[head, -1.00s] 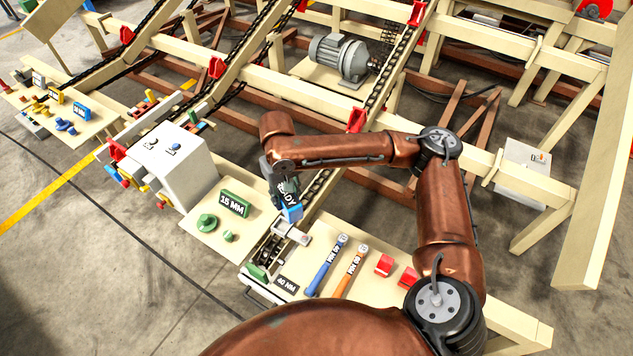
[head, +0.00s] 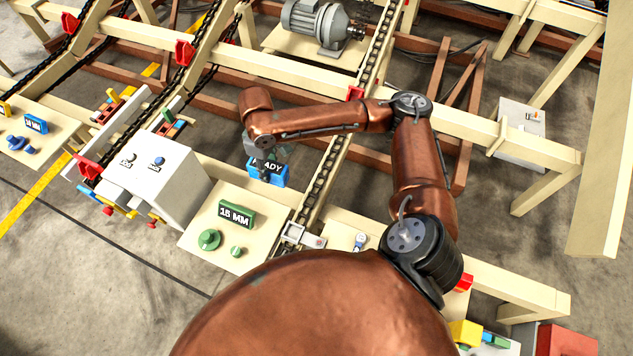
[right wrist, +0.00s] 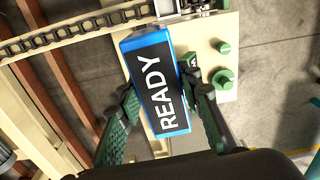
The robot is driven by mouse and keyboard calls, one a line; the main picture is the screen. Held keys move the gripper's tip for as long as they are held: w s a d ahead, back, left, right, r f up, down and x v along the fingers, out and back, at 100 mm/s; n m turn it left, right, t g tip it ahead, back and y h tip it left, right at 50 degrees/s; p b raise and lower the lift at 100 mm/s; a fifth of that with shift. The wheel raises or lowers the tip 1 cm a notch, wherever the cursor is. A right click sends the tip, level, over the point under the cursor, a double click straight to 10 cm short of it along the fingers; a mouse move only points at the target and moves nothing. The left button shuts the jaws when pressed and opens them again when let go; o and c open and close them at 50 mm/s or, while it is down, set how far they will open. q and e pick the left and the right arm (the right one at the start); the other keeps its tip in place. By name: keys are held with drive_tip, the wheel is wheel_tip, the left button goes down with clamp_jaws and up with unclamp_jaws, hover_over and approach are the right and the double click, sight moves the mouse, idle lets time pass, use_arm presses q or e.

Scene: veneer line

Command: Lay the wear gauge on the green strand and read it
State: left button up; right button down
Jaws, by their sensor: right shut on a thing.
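The wear gauge (head: 268,175) is a blue block with a black face reading READY; it also shows in the right wrist view (right wrist: 158,95). My right gripper (head: 258,150) is shut on it, one dark-green finger on each side. It is held up left of the nearest chain strand (head: 322,185), behind the board with the green 15 MM sign (head: 236,213). In the right wrist view the chain (right wrist: 80,30) passes beyond the gauge, apart from it in the picture. I cannot tell for certain which strand is the green one. My left gripper is out of view.
Green knobs (head: 209,240) sit on the board below the sign. A grey-white box (head: 165,170) stands left of it. A motor (head: 322,25) is at the back. My right arm covers much of the front board; bare floor lies front left.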

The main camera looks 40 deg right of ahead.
drive_tip(key=s+d+f+n+b, duration=0.1)
drive_tip(key=s+d+f+n, duration=0.3)
drive_tip(key=f+n, duration=0.5)
drive_tip(key=s+d+f+n+b, duration=0.1)
drive_tip(key=s+d+f+n, duration=0.1)
drive_tip(key=d+f+n, duration=0.55)
drive_tip(key=shift+n, duration=0.45)
drive_tip(key=w+d+f+b, duration=0.1)
drive_tip(key=w+d+f, duration=0.1)
drive_tip(key=d+f, duration=0.1)
drive_tip(key=w+d+f+b, duration=0.1)
drive_tip(key=w+d+f, duration=0.2)
drive_tip(key=f, duration=0.1)
drive_tip(key=w+d+f+b, duration=0.1)
drive_tip(key=w+d+f, duration=0.2)
drive_tip(key=f, duration=0.1)
drive_tip(key=shift+w+d+f, duration=0.15)
drive_tip(key=shift+d, duration=0.2)
drive_tip(key=shift+w+d+f+b, duration=0.15)
drive_tip(key=shift+f+b, duration=0.15)
drive_tip(key=shift+f, duration=0.65)
drive_tip(key=shift+d+f+b, duration=0.15)
drive_tip(key=shift+f+b, duration=0.1)
drive_tip(key=shift+f, duration=0.7)
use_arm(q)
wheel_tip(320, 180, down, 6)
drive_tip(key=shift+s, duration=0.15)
use_arm(e)
drive_tip(key=shift+r, duration=0.1)
